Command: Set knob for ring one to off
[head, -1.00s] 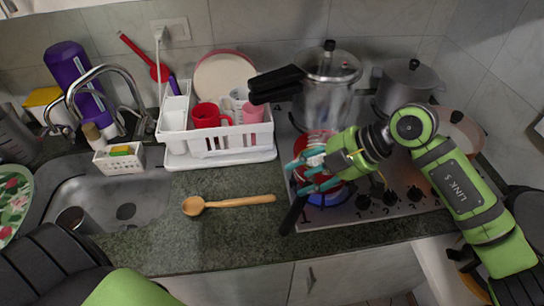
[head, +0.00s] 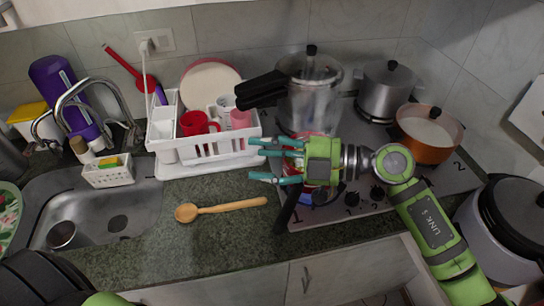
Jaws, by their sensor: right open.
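The stove (head: 420,188) stands at the right, with dark knobs on its front strip. One knob (head: 352,199) sits near a printed mark, and another knob (head: 377,193) is to its right. A blue patch like a flame (head: 322,196) shows under the red pan (head: 312,134), which is mostly hidden by my right gripper. My right gripper (head: 262,160) is open, its teal fingers pointing left over the pan, above and left of the knobs and apart from them. Only part of my left arm shows at the lower left; its gripper is out of view.
A pressure cooker (head: 308,98), a grey pot (head: 387,95) and a copper pan (head: 428,138) stand on the stove. The pan's dark handle (head: 287,208) juts over the front edge. A dish rack (head: 210,147) and wooden spoon (head: 225,206) are left. Counter around the spoon is clear.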

